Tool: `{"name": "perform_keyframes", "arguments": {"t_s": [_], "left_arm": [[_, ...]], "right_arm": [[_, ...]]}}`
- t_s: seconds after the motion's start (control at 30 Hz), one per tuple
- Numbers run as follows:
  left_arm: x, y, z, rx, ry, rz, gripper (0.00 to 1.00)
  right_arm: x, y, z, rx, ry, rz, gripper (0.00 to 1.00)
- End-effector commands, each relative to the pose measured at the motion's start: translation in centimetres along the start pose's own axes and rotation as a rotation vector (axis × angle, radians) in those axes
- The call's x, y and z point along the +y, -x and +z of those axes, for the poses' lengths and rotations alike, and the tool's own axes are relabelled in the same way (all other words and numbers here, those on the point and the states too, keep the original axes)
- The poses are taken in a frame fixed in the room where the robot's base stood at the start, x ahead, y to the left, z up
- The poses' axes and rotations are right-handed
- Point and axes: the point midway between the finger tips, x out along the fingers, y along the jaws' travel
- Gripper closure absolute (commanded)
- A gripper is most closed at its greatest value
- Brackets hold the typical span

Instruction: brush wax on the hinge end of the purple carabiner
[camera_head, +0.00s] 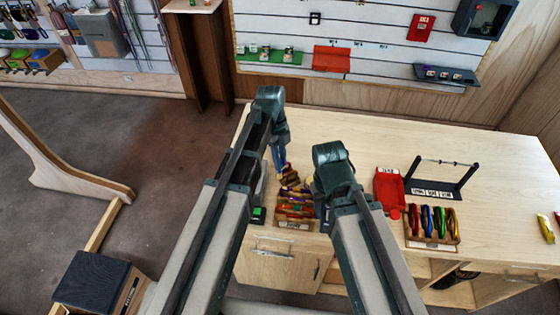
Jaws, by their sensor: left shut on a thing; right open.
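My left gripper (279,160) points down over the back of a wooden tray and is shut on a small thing. Its shape is too small to make out, though a purple patch (285,168) shows at the fingertips. The wooden tray (293,225) holds several small red, orange, brown and purple pieces in rows. I cannot tell which of them, if any, is the purple carabiner or its hinge end. My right gripper (325,212) is open, low at the tray's right side and mostly hidden by its own arm. No wax brush can be made out.
A red bin (388,188) stands to the right on the workbench (500,170). Beside it are a rack of coloured carabiners (432,240) and a dark stand with a crossbar (440,190). Yellow gear (546,228) lies far right. The bench behind the grippers is clear.

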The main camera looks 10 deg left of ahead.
Motion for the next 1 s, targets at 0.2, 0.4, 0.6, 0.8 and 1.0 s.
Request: {"name": "perform_keyframes", "arguments": {"t_s": [0.2, 0.4, 0.6, 0.8, 1.0], "left_arm": [[0.0, 2.3, -0.3, 0.000, 0.000, 0.000, 1.00], [0.0, 2.2, -0.3, 0.000, 0.000, 0.000, 1.00], [0.0, 2.4, -0.4, 0.000, 0.000, 0.000, 1.00], [0.0, 4.0, -0.6, 0.000, 0.000, 0.000, 1.00], [0.0, 5.4, -0.8, 0.000, 0.000, 0.000, 1.00]], "right_arm": [[0.2, 2.3, 0.1, 0.000, 0.000, 0.000, 0.50], [0.2, 2.2, 0.1, 0.000, 0.000, 0.000, 0.50], [0.2, 2.4, 0.1, 0.000, 0.000, 0.000, 0.50], [0.4, 4.0, 0.2, 0.000, 0.000, 0.000, 0.50], [0.5, 5.4, 0.3, 0.000, 0.000, 0.000, 0.50]]}}
